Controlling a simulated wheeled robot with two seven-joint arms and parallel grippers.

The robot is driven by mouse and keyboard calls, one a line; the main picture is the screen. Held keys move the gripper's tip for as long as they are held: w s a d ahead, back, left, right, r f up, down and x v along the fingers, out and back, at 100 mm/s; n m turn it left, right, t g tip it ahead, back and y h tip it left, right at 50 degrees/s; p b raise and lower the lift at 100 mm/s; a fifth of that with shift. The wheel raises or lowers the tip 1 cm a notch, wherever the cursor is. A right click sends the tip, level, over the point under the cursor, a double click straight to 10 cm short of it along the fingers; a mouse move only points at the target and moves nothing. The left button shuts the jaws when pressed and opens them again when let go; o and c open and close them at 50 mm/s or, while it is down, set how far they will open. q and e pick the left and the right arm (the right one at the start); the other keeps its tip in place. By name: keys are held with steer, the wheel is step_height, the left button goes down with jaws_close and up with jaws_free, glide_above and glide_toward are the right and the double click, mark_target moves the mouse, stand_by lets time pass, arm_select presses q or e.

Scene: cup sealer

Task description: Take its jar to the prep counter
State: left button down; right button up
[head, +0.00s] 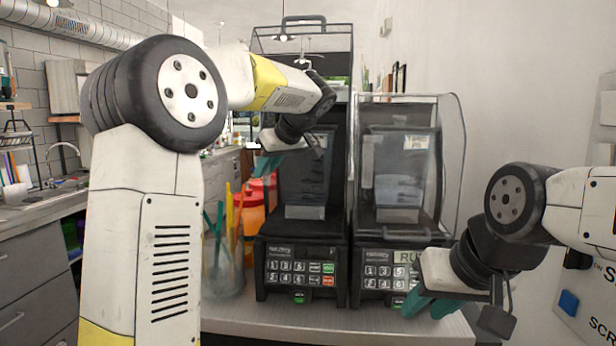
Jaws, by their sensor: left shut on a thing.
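Two black blender machines stand side by side on the counter. The left machine (298,252) has its clear hood (318,36) raised, and a dark see-through jar (303,185) stands upright on its base. My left gripper (268,141) has teal fingers and is shut at the upper left of this jar; the exact grip is small and partly hidden by the wrist. The right machine (385,258) has its clear hood lowered over a second jar (398,180). My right gripper (432,304) is in front of the right machine's panel; its finger gap is unclear.
A clear container with coloured sticks (222,265) and orange-red tubs (252,225) stand left of the machines. The light counter (330,327) has a narrow bare strip in front. A sink counter (40,212) is at the far left, and a wall is at the right.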

arm_select(q)
steer(key=shift+r, duration=0.25)
steer(key=shift+r, duration=1.55)
steer(key=shift+s+r, duration=0.1)
steer(key=shift+s, duration=0.1)
steer(key=s+r, duration=0.3)
steer(key=s, duration=1.4)
steer(key=shift+s+a, duration=0.3)
